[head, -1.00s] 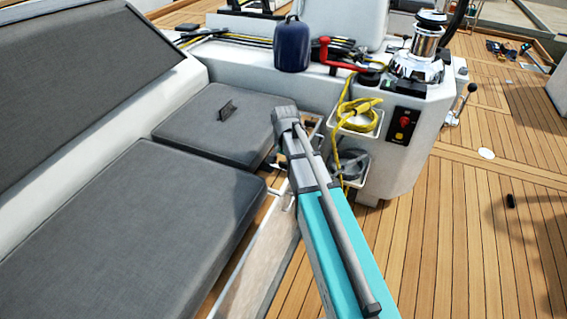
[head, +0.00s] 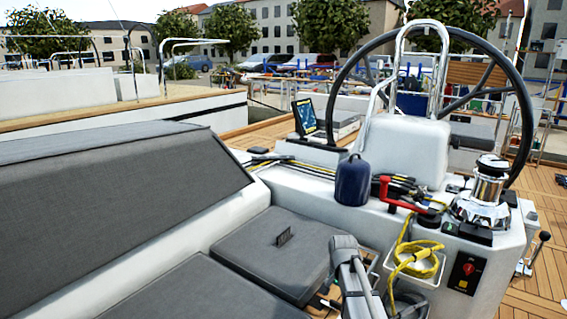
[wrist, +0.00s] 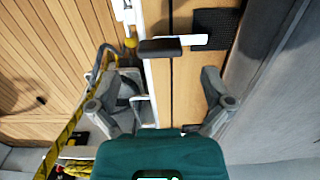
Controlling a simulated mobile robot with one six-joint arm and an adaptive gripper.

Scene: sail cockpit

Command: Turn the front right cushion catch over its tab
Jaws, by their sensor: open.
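In the wrist view a black bar-like catch (wrist: 160,47) lies across a pale wooden strip, with a white piece (wrist: 197,40), perhaps its tab, at its right end. A black webbing strap (wrist: 216,22) lies beside that piece. My gripper (wrist: 158,80) is open and empty, its two fingers apart on either side of the strip. The catch lies beyond the fingers, apart from them. The grey cushion side (wrist: 266,70) rises to the right. In the head view my arm partly covers the cushion edge, and I cannot make out the catch clearly there.
A square grey cushion (head: 255,262) with a black upright tab (head: 285,237) lies on the bench. The console carries a dark blue pot (head: 352,182), a red handle (head: 402,207) and a chrome winch (head: 485,195). Yellow rope (head: 415,262) hangs in a bin near my arm.

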